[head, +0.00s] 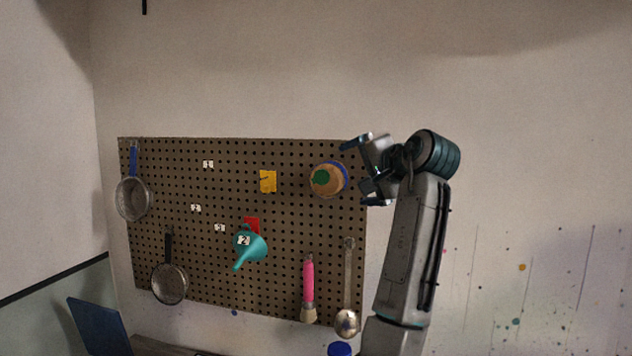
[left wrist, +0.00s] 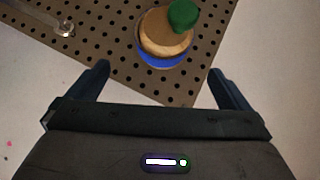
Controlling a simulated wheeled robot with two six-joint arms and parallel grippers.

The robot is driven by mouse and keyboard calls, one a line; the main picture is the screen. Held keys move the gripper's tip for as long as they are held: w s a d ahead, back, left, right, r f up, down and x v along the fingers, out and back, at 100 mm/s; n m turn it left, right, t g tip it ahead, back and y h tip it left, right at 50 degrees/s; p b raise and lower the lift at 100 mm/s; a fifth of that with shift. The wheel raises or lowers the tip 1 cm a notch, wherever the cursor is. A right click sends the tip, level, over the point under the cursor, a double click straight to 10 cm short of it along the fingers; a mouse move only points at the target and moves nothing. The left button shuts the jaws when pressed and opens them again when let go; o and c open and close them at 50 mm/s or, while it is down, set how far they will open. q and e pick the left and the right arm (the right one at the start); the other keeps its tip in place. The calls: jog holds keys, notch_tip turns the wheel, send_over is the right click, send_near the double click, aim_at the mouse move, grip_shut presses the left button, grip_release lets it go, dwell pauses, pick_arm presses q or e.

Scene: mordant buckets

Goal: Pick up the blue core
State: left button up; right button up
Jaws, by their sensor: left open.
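A round tan piece with a green knob and a blue part (head: 344,180) hangs at the upper right of the pegboard. The blue part fits the blue core; in the left wrist view the blue (left wrist: 163,60) shows below the tan disc, and its far side is hidden. My left gripper (head: 360,172) is open and empty at the board's right edge, just right of the round piece in the head view. In the left wrist view the piece lies beyond the gap between the fingers (left wrist: 162,82), apart from both. My right gripper is not in view.
The pegboard (head: 200,245) carries pans (head: 133,198), a teal funnel (head: 252,246), a pink-handled brush (head: 308,285) and a ladle (head: 347,318). A blue-topped item (head: 340,349) shows at the bottom edge.

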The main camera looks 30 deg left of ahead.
aim_at(343, 172)
pick_arm(q)
jog(key=p+x, duration=0.3)
jog(key=x, duration=0.1)
jog(key=shift+r, duration=0.15)
jog(key=w+a+p, duration=0.1)
jog(key=p, duration=0.2)
jog(key=shift+w+a+p, duration=0.25)
jog(key=shift+a+p, duration=0.1)
jog(key=shift+a, duration=0.05)
jog(key=shift+x, duration=0.9)
jog(key=shift+w+a+f, duration=0.1)
jog(key=shift+a+f, duration=0.15)
jog(key=shift+f, duration=0.15)
jog(key=shift+d+r, duration=0.2)
jog(key=shift+d, duration=0.15)
jog(key=c, duration=1.1)
jog(key=shift+o, duration=0.2)
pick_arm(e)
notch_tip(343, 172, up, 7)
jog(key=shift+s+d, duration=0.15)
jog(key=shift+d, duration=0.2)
pick_arm(q)
jog(key=shift+a+f, duration=0.1)
jog(key=shift+a, duration=0.05)
